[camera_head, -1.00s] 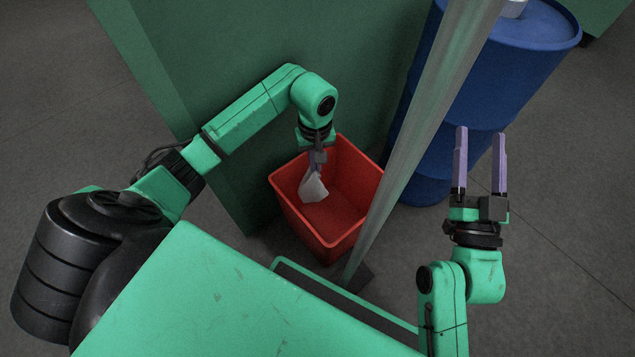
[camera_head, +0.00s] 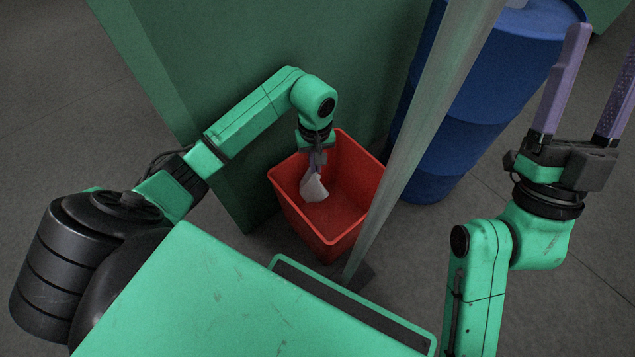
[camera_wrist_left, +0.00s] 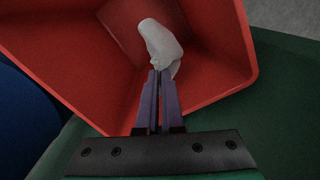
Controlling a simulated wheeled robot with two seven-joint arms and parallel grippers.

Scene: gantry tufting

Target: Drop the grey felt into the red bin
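The red bin (camera_head: 346,190) stands on the floor against a green panel, and its open mouth faces up. My left gripper (camera_head: 316,170) points down over the bin's mouth. It is shut on the grey felt (camera_head: 313,188), a crumpled pale piece that hangs from its fingertips. In the left wrist view the felt (camera_wrist_left: 160,44) sits at the tips of the purple fingers (camera_wrist_left: 159,78), with the red bin walls (camera_wrist_left: 218,62) around it. My right gripper (camera_head: 575,85) is raised at the right, with its two purple fingers wide apart and nothing between them.
A grey metal post (camera_head: 425,130) rises just right of the bin. A blue drum (camera_head: 465,110) stands behind the post. The green panel (camera_head: 290,40) closes off the back. Bare floor (camera_head: 60,110) shows at the left.

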